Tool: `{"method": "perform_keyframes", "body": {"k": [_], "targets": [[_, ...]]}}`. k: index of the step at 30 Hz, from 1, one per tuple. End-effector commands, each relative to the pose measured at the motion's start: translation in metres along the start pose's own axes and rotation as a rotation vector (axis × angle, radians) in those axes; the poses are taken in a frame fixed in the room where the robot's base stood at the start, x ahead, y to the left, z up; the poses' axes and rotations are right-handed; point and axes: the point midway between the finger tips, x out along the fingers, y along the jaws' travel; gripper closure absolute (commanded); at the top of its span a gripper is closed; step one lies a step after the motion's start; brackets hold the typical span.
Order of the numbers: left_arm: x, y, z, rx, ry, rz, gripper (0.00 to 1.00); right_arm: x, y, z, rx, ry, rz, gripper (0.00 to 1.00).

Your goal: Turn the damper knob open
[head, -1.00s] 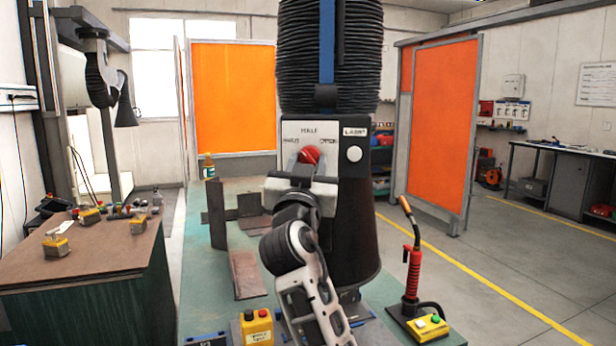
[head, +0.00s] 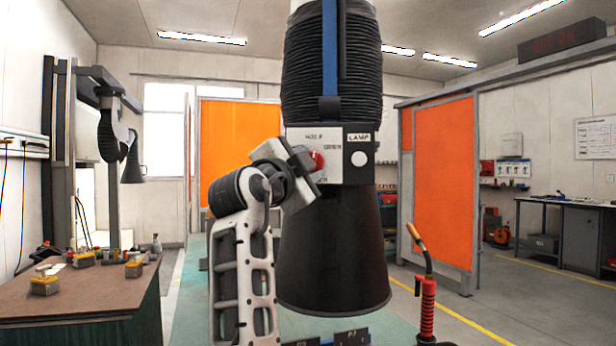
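The red damper knob (head: 318,161) is on the white panel (head: 333,172) of the black hood, with small labels around it. My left gripper (head: 314,160) reaches the knob from the left and is tilted, with its fingers at the knob. It looks shut on it, though the near side of the grip is partly hidden by the gripper body. The gripper covers the panel's left part, and the label there is hidden. The knob's exact pointing is hard to read. My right gripper is not in view.
A round white lamp button (head: 359,158) sits right of the knob. The black hood cone (head: 335,250) hangs below the panel. A red-handled torch (head: 428,300) stands at lower right. A brown-topped bench (head: 90,295) with small boxes is at left.

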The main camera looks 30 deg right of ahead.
Motion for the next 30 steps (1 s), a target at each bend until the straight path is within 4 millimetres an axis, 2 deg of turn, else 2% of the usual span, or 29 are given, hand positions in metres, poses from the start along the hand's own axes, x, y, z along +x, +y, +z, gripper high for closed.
{"method": "perform_keyframes", "body": {"k": [15, 30], "targets": [[-0.0055, 0.0015, -0.0055, -0.007, -0.016, 0.000, 0.64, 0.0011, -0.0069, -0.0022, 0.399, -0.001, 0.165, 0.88], [-0.0054, 0.0007, -0.0087, -0.011, -0.019, -0.003, 0.64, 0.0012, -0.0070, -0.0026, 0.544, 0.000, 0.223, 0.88]]}}
